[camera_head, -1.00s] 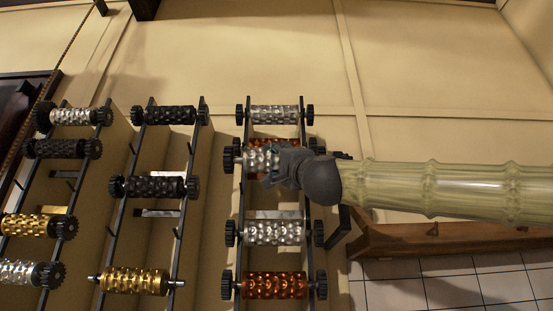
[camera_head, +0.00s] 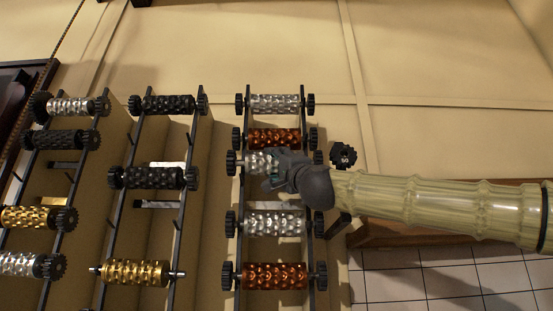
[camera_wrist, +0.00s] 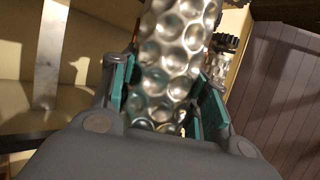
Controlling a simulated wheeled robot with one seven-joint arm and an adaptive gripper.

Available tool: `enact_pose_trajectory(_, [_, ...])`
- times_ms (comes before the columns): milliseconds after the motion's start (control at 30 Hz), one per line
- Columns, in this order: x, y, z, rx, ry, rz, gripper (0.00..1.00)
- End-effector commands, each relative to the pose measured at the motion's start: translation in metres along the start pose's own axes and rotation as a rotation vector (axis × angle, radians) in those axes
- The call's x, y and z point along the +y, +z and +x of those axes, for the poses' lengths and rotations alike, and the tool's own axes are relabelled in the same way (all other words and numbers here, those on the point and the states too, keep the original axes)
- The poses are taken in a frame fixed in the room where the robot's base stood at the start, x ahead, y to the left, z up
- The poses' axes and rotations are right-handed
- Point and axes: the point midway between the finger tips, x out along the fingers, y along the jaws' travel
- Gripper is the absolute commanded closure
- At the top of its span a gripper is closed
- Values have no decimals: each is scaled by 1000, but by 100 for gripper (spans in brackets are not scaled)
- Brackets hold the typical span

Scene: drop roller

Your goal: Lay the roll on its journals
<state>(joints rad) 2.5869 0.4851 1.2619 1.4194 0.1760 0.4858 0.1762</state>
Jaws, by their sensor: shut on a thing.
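The silver dimpled roll (camera_head: 256,162) lies roughly level across the right-hand rack, with a black gear (camera_head: 231,163) on its left end. My gripper (camera_head: 276,168) is shut around its body from the right. The wrist view shows the roll (camera_wrist: 172,65) between the green-lined fingers (camera_wrist: 165,95). My gripper hides the roll's right part in the head view. The roll is near the rack's left rail (camera_head: 241,196), between a copper roll (camera_head: 273,139) above and another silver roll (camera_head: 275,224) below. I cannot tell whether its journals touch the rails.
A silver roll (camera_head: 275,103) and a copper roll (camera_head: 274,276) occupy the same rack's ends. A black gear-like part (camera_head: 343,155) shows just above my arm. Two more racks with black, gold and silver rolls stand to the left. A wooden bench (camera_head: 384,235) lies beneath my arm.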

Motion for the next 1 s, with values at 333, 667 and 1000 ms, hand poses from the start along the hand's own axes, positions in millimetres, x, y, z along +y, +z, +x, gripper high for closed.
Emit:
enact_pose_trajectory(333, [10,-8,16,2,-3,1,100])
enact_pose_trajectory(667, [24,-14,30,1,-3,2,100])
enact_pose_trajectory(1000, [40,-12,27,1,-4,0,100])
